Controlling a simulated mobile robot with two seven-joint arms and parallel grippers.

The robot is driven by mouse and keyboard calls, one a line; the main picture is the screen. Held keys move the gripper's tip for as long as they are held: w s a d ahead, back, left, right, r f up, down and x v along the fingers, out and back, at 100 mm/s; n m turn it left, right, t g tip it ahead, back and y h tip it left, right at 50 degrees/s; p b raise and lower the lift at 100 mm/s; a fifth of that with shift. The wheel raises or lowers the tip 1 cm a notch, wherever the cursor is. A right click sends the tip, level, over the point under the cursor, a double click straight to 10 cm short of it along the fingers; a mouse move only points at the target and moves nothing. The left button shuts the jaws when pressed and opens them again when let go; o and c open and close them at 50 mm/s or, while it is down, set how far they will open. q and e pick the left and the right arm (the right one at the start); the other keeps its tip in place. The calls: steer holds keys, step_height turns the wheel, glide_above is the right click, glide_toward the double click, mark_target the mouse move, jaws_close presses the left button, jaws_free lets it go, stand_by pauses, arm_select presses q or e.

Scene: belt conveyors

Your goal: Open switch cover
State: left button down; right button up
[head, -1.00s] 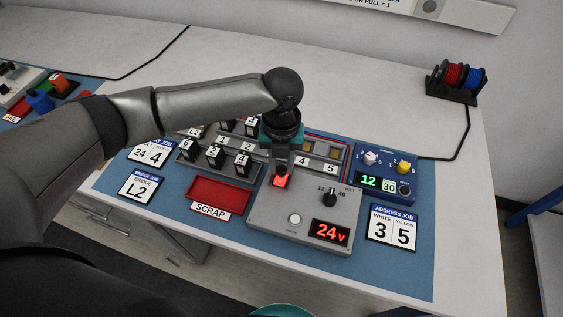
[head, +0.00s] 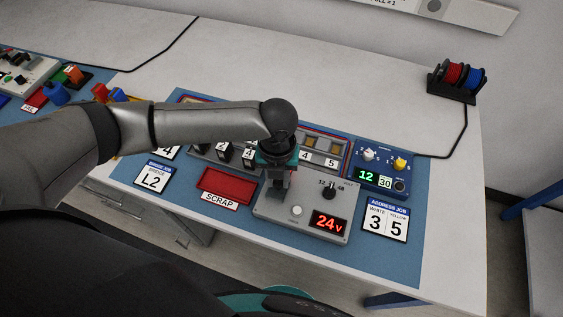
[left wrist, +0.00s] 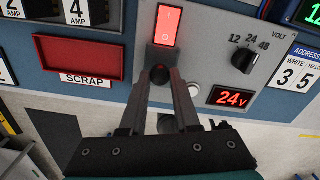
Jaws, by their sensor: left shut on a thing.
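A grey switch box (head: 325,206) stands on the blue mat, with a red 24V display, a white button and a volt dial. Its red lit rocker switch (left wrist: 167,25) shows in the left wrist view; my gripper hides it in the head view. I cannot clearly make out a cover. My left gripper (left wrist: 164,72) points down at the switch, its fingertips close around the knob. It is shut on the knob. It also shows in the head view (head: 276,190). My right gripper is out of view.
A red scrap tray (head: 228,186) lies left of the box. A blue panel (head: 382,166) with dials stands behind it to the right. Black numbered blocks (head: 236,153) sit behind the tray. Wire spools (head: 455,78) stand at the back right.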

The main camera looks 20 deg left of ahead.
mark_target(277, 184)
arm_select(q)
steer(key=shift+s, duration=0.15)
steer(key=c, duration=0.6)
jaws_free()
steer(key=shift+c, duration=0.2)
step_height(277, 184, up, 15)
steer(key=p, duration=0.2)
steer(key=shift+r, duration=0.15)
